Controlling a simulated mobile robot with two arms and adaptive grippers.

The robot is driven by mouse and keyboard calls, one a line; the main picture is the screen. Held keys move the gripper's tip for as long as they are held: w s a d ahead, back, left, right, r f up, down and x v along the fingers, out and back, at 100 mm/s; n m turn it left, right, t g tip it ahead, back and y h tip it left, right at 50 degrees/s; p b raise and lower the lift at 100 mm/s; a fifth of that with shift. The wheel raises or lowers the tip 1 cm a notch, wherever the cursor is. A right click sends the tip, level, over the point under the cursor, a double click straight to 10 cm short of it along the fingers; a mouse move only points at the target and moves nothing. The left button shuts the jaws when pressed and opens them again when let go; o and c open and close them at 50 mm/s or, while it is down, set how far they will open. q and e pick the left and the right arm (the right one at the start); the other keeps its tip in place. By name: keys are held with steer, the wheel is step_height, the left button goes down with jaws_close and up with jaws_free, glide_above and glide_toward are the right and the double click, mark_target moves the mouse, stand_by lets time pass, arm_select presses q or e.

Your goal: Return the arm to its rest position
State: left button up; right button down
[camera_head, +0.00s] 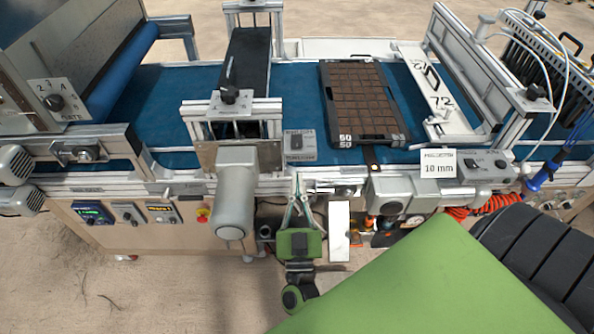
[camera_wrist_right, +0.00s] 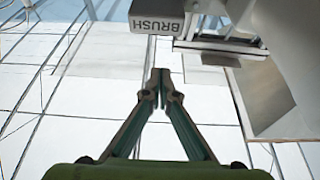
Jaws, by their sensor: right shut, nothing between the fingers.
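My right gripper (camera_head: 298,182) is in front of the tray seeder, just below a small switch box (camera_head: 299,143) on its front rail. Its green body hangs low, with the fingers pointing up toward the machine. In the right wrist view the two fingers of my right gripper (camera_wrist_right: 160,76) meet at their tips with nothing between them. The switch box marked BRUSH (camera_wrist_right: 158,18) shows beyond the tips, apart from them in the picture. My left gripper is out of view.
A dark seed tray (camera_head: 327,105) with filled cells lies on the blue belt (camera_head: 290,95). A grey motor housing (camera_head: 235,195) juts out left of the gripper. A box marked 10 mm (camera_head: 438,165) and a red coiled hose (camera_head: 490,205) are to the right. Sandy floor (camera_head: 190,290) is open at lower left.

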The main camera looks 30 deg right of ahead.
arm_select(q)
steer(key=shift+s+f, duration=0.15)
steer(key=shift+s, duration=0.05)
arm_select(e)
steer(key=shift+s+a+f, duration=0.15)
steer(key=shift+s+a, duration=0.05)
steer(key=shift+s, duration=0.15)
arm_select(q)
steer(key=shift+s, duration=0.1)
